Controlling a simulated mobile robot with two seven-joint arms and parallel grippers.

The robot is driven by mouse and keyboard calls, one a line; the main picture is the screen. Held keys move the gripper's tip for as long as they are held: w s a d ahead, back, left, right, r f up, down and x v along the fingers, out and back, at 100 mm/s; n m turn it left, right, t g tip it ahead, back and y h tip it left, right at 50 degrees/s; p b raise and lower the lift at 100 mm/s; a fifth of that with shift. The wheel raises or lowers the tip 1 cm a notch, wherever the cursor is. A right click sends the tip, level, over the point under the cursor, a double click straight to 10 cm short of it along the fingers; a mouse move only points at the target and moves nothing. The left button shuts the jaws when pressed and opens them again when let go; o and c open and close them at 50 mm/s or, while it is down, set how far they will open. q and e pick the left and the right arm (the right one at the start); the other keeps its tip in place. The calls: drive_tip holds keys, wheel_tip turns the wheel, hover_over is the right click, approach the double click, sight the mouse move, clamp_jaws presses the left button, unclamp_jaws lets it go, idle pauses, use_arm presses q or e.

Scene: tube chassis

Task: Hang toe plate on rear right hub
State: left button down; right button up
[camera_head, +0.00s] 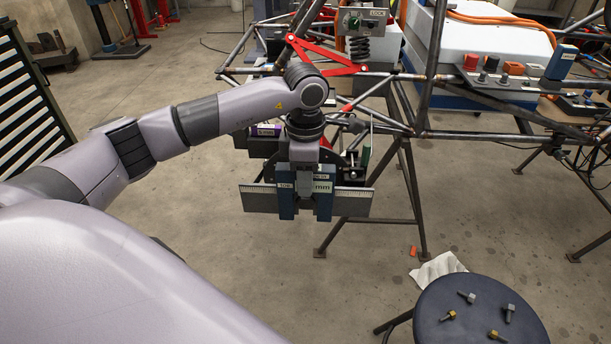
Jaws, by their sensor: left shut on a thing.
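The toe plate (352,203) is a wide, flat silver plate with a ruler-like upper edge, standing on edge across the middle of the head view. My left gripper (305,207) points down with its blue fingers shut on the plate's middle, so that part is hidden. Dark, rounded hub parts (352,170) show just behind the plate and gripper, at the near end of the tube chassis (421,118). My gripper hides most of the hub, and I cannot tell whether the plate touches it. My right gripper is not in view.
Chassis stand legs (412,200) rise at the right. A dark round stool (475,312) bears several bolts, with a white cloth (437,268) beside it. The floor at lower middle is clear.

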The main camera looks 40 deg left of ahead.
use_arm(q)
drive_tip(key=c, duration=0.7)
unclamp_jaws()
drive_tip(key=shift+r, duration=0.1)
drive_tip(key=shift+r, duration=0.25)
wheel_tip(320, 180, up, 7)
drive_tip(key=shift+f, duration=0.15)
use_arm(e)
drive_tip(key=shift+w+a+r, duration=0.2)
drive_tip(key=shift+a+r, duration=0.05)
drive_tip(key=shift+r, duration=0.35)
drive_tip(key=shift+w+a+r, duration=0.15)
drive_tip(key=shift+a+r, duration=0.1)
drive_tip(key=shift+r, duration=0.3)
